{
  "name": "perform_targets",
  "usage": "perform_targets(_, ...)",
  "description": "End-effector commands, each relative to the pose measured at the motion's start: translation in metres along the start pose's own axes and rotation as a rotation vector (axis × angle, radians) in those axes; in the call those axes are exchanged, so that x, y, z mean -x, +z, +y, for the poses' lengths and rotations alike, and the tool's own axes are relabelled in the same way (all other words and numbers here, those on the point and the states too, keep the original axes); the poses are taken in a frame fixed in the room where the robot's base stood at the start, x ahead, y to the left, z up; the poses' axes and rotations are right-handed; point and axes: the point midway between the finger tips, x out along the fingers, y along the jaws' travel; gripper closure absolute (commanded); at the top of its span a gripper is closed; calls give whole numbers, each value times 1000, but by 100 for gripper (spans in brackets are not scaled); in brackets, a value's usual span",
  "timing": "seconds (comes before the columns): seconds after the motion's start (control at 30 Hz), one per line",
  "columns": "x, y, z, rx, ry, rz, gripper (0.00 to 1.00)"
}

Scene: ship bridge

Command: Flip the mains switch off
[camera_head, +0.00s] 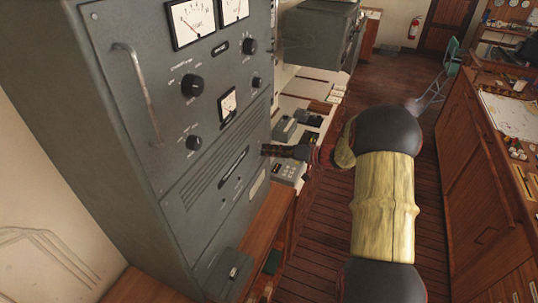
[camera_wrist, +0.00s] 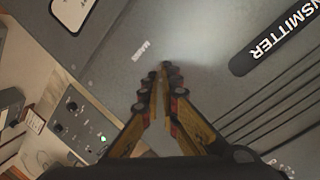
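The grey radio cabinet (camera_head: 140,110) fills the left of the head view. My gripper (camera_head: 265,151) is at its right edge, beside the front panel. In the wrist view my gripper (camera_wrist: 159,76) points at the grey panel (camera_wrist: 200,40), its two fingers meeting at the tips with nothing visible between them. A small white label (camera_wrist: 140,50), too small to read surely, sits just beyond and left of the fingertips. No mains switch shows clearly; the fingers may cover it. I cannot tell whether the tips touch the panel.
A black plate with "TRANSMITTER" lettering (camera_wrist: 275,40) and slots lie right of the fingers. Black knobs (camera_head: 192,85) and a metal handle (camera_head: 138,90) stand out from the cabinet front. A wooden cabinet (camera_head: 480,160) stands right; wooden floor (camera_head: 320,230) lies between.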

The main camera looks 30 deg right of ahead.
Motion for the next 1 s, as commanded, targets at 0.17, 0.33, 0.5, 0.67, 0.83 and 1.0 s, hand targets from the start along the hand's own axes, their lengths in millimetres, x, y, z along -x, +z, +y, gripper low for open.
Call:
perform_targets(0.17,-2,7,6,1,-44,42,100)
perform_targets(0.33,-2,10,9,0,-89,88,100)
perform_targets(0.5,-2,11,10,-3,-137,134,100)
perform_targets(0.67,-3,14,13,-5,-181,178,100)
perform_targets(0.83,-3,16,14,-7,-231,226,100)
perform_targets(1.0,-4,18,16,-10,-281,276,100)
